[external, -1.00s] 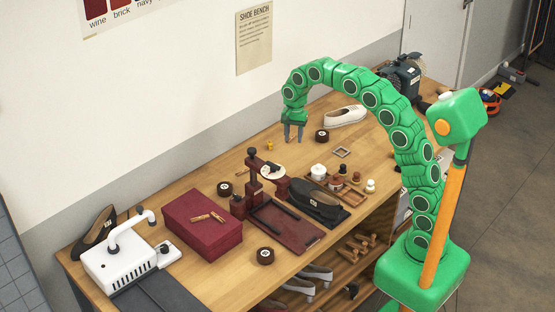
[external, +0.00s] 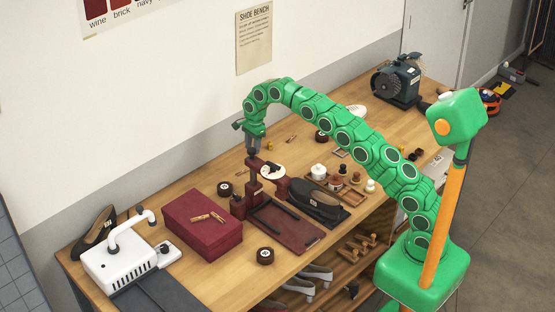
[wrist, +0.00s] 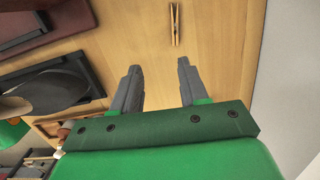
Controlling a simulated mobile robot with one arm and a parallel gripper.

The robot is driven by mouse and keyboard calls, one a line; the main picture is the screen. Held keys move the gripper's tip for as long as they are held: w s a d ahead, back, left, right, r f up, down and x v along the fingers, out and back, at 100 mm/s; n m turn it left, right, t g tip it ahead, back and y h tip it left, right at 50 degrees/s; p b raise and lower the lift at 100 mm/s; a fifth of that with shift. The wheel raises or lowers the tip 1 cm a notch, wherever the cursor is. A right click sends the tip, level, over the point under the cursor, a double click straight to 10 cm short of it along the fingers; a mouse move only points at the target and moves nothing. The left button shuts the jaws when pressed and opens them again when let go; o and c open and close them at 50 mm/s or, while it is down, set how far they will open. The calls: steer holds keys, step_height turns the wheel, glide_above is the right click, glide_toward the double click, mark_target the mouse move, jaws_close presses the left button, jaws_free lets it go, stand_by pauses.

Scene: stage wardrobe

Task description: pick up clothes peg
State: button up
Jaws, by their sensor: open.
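The wooden clothes peg (wrist: 175,24) lies on the bare bench top at the top of the wrist view, ahead of my fingertips. Its long side runs nearly in line with the fingers. My gripper (wrist: 157,66) is open and empty, its two grey fingers apart, with the peg beyond the gap and nearer the right finger. In the external view my gripper (external: 253,152) points down beside the upright of the dark red press. I cannot pick out this same peg there with certainty; a small wooden piece (external: 291,139) lies on the bench to the right of the gripper.
The dark red press (external: 285,222) and black shoe (external: 318,205) stand in front of my gripper. A dark red box (external: 203,235) with small wooden pieces on top is at the left. Jars (external: 318,172) stand to the right. The wall closes off the back; bare bench surrounds the peg.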

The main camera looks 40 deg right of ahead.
mark_target(243, 173)
steer(key=shift+m, duration=0.8)
steer(key=shift+w+a+f, duration=0.45)
steer(key=shift+w+f, duration=0.05)
steer(key=shift+f, duration=1.45)
steer(key=shift+w+a+f, duration=0.45)
steer(key=shift+w+f, duration=0.1)
steer(key=shift+f, duration=1.35)
steer(key=shift+w+a+f, duration=0.45)
steer(key=shift+w+f, duration=0.05)
steer(key=shift+f, duration=1.45)
jaws_close()
